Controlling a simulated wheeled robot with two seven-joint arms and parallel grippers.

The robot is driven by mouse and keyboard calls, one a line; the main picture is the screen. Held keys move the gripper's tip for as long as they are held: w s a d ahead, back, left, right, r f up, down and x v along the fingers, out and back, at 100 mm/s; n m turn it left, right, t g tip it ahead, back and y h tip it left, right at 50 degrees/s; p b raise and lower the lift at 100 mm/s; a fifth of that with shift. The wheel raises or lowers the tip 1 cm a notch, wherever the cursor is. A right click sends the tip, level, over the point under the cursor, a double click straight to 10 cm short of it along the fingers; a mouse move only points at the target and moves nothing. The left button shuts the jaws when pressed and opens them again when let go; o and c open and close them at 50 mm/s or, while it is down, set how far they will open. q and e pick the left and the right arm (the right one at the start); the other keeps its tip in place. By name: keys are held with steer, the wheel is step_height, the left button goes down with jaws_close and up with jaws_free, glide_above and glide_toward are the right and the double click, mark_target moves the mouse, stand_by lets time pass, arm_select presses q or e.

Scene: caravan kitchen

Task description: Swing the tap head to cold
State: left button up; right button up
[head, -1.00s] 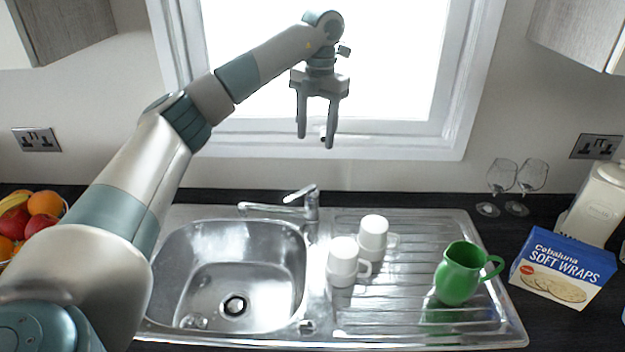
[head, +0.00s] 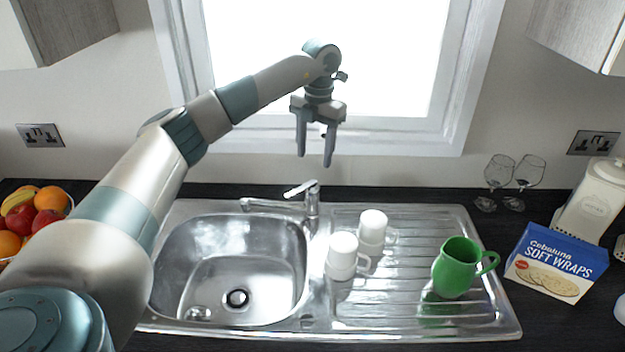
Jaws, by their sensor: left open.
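The chrome tap (head: 312,204) stands at the back of the sink, between the bowl and the drainer. Its spout (head: 268,206) points left over the bowl. Its lever head (head: 300,188) sits on top and points left, tilted slightly downward. My left gripper (head: 314,160) is open and empty, fingers pointing down, above the tap and in front of the window. It appears apart from the lever. My right gripper is not in view.
The steel sink bowl (head: 190,262) is empty. Two white mugs (head: 343,250) and a green jug (head: 455,268) stand on the drainer (head: 405,305). Two glasses (head: 498,172), a blue wraps box (head: 555,264) and a white canister (head: 594,202) are at right. Fruit (head: 48,200) is at left.

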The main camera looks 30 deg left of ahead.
mark_target(313, 182)
arm_select(q)
steer(key=f+p, duration=0.1)
steer(key=f, duration=0.2)
steer(key=f+p, duration=0.1)
steer(key=f, duration=0.2)
steer(key=f+p, duration=0.1)
steer(key=f, duration=0.2)
steer(key=shift+a+f, duration=0.25)
steer(key=shift+f, duration=0.6)
steer(key=shift+c, duration=0.2)
